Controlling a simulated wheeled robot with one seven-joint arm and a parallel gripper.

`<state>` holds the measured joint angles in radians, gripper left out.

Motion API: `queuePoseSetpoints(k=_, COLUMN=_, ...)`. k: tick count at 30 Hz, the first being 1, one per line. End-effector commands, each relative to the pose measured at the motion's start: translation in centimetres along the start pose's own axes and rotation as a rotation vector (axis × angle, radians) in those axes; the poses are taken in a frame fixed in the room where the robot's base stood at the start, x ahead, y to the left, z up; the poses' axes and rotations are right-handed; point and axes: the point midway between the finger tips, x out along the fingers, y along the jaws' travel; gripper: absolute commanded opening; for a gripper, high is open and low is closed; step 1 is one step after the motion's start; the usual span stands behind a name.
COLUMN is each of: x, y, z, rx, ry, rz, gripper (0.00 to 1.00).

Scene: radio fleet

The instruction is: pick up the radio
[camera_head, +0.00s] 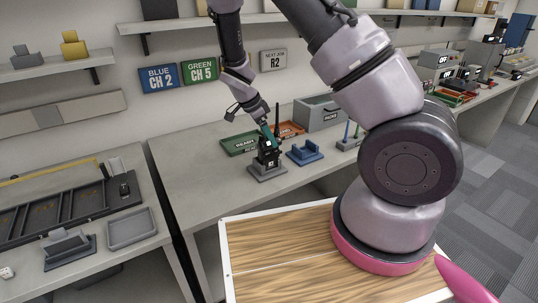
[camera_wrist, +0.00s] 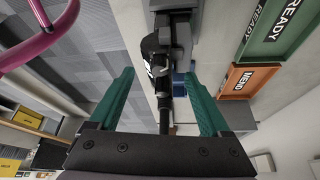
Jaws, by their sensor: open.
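The black radio (camera_head: 268,157) stands upright with its antenna up in a grey dock (camera_head: 267,172) on the workbench. My gripper (camera_head: 269,137) is at the radio's upper part, coming from above and behind in the head view. In the wrist view my gripper (camera_wrist: 160,75) has its two teal fingers apart, one on each side of the radio (camera_wrist: 163,62). The antenna lies in the gap between the fingers. I see a gap at both sides, so the fingers do not look closed on it. The fingers partly hide the radio in the head view.
A blue empty dock (camera_head: 304,153) stands right of the radio. A green READY tray (camera_head: 239,144), an orange MEND tray (camera_head: 291,129) and a grey PARTS bin (camera_head: 322,112) lie behind. Signs (camera_head: 199,70) hang on the wall. The bench's front left is clear.

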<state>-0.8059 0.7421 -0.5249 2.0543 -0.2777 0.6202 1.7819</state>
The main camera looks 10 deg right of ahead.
Motion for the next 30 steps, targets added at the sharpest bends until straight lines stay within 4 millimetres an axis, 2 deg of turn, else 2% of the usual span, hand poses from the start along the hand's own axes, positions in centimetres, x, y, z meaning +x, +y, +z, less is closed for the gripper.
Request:
queuePoseSetpoints(k=3, x=0.97, y=0.05, z=0.02, rx=0.001, ry=0.000, rz=0.001, gripper=0.81)
queuePoseSetpoints(k=10, x=1.05, y=0.02, z=0.04, rx=0.000, ry=-0.001, rz=0.000, gripper=0.81)
queuePoseSetpoints(k=14, x=1.04, y=0.02, z=0.04, rx=0.000, ry=-0.001, rz=0.000, gripper=0.31)
queuePoseSetpoints(k=15, x=1.04, y=0.01, z=0.04, rx=0.000, ry=-0.001, rz=0.000, gripper=0.16)
queuePoseSetpoints(k=16, x=1.03, y=0.01, z=0.03, rx=0.000, ry=-0.001, rz=0.000, gripper=0.05)
queuePoseSetpoints(k=17, x=1.03, y=0.01, z=0.03, rx=0.000, ry=-0.001, rz=0.000, gripper=0.00)
queuePoseSetpoints(k=30, x=1.01, y=-0.02, z=0.00, rx=0.001, ry=-0.001, rz=-0.001, gripper=0.00)
